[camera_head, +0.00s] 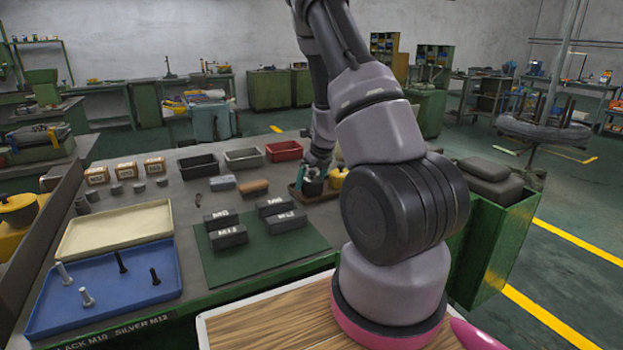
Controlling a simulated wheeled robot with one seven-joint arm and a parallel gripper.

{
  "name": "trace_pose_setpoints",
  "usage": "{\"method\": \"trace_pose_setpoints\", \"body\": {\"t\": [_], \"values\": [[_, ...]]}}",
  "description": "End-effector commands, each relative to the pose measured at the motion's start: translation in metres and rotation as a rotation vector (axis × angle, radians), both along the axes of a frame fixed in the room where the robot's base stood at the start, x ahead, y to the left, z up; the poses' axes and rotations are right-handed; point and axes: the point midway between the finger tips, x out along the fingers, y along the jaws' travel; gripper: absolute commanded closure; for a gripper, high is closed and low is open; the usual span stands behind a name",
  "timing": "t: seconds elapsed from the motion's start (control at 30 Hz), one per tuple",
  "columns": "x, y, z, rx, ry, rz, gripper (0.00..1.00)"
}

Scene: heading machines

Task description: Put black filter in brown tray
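The brown tray (328,197) lies on the table, partly hidden behind my arm. A dark round piece, which looks like the black filter (312,188), is at the tray, directly under my gripper (311,180). My gripper points down there, with a teal finger visible on the left side of the piece. The frame is too small to tell whether the fingers grip it or whether it rests on the tray floor. A yellow piece (338,179) stands beside it on the right.
Black (198,165), grey (243,158) and red (284,151) bins stand behind. Dark labelled blocks (228,237) sit on a green mat (235,265). A blue tray with bolts (130,298) and a cream tray (115,230) lie at left.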

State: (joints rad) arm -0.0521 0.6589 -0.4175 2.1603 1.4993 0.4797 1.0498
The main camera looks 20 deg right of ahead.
Motion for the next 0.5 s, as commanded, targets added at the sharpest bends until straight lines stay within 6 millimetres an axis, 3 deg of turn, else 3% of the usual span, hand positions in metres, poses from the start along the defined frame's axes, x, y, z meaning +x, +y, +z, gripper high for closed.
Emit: {"method": "trace_pose_setpoints", "body": {"t": [0.17,0.5], "values": [[-0.004,-0.001,0.015,-0.001,-0.004,0.001,0.00],[-0.031,-0.005,0.081,-0.002,-0.005,0.003,0.00]]}}
